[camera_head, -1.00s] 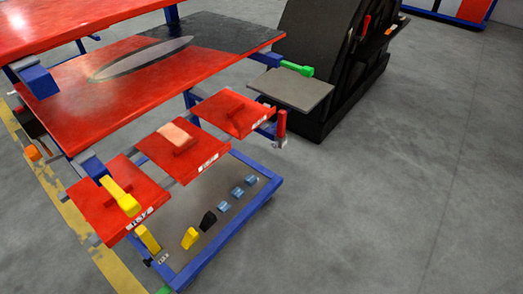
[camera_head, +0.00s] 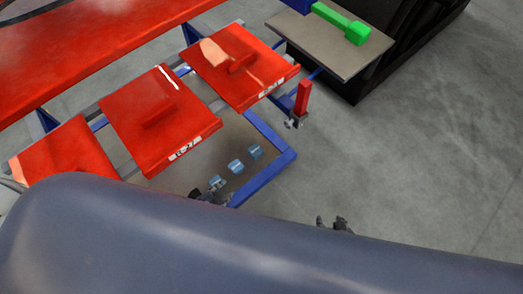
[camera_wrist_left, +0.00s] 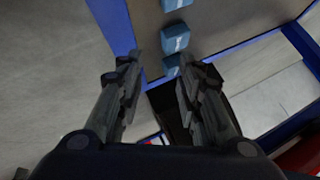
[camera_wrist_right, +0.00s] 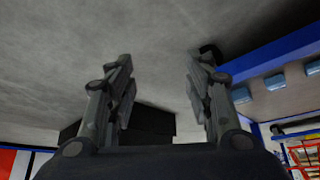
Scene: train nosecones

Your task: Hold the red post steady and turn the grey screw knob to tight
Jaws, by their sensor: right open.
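The red post (camera_head: 302,97) stands upright at the right corner of the cart, beside the right-hand red tray. The small grey screw knob (camera_head: 290,123) is at its lower end; its setting is too small to tell. My left gripper (camera_head: 213,190) is low over the cart, left of and nearer than the post. In the left wrist view its fingers (camera_wrist_left: 158,78) are apart with nothing gripped. My right gripper (camera_head: 335,223) is over the floor, nearer and to the right of the post. Its fingers (camera_wrist_right: 163,75) are wide apart and empty. Neither wrist view clearly shows the post or knob.
Red trays (camera_head: 160,115) line the cart's upper side. Blue blocks (camera_head: 236,166) lie on the lower shelf inside a blue frame (camera_head: 265,180). A green-handled part (camera_head: 340,22) rests on a grey plate (camera_head: 365,60). My own body covers the bottom. Floor at right is clear.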

